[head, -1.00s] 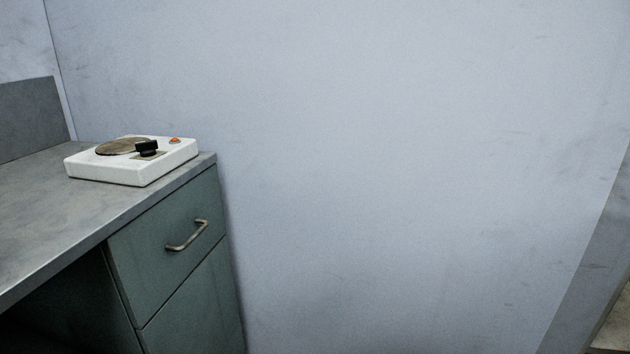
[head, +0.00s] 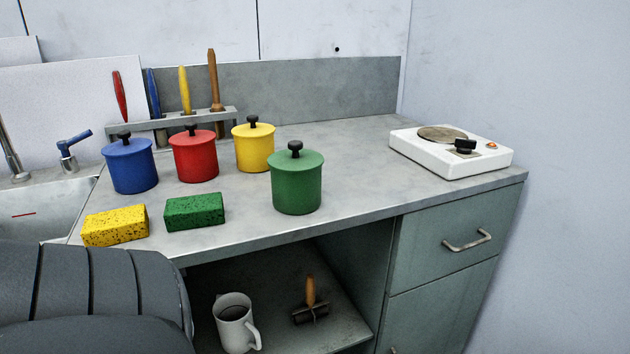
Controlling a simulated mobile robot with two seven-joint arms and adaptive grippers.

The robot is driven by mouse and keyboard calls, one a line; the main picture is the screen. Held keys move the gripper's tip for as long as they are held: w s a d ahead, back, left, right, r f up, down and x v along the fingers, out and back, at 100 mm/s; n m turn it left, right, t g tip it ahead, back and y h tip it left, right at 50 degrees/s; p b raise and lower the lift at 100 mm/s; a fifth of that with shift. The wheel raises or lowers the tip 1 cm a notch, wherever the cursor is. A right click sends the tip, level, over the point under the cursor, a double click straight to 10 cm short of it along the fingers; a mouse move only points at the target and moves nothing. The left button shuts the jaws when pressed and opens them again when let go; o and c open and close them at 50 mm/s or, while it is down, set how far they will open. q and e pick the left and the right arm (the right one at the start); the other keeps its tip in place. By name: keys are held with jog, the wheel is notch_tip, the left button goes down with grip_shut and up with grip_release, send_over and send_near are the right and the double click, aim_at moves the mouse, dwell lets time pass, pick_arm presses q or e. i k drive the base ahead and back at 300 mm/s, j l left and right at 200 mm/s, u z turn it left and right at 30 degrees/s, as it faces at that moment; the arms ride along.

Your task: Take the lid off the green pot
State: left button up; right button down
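The green pot (head: 297,191) stands upright on the grey counter, near its front edge, in the head view. Its green lid (head: 296,161) sits on top and has a black knob. Neither of my grippers shows in the head view. A dark arm link of mine fills the lower left corner, and its gripper is out of the picture.
Blue (head: 130,168), red (head: 194,157) and yellow (head: 254,148) lidded pots stand left of the green pot. Yellow (head: 115,226) and green (head: 195,211) sponges lie in front. A white hot plate (head: 448,155) is at right. A mug (head: 236,322) stands on the shelf below.

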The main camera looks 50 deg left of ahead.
aim_at(297, 159)
jog(key=i+l+u, duration=0.1)
jog(key=u, duration=0.2)
jog(key=i+l+u, duration=0.1)
jog(key=l+u, duration=0.25)
jog(key=u, duration=1.4)
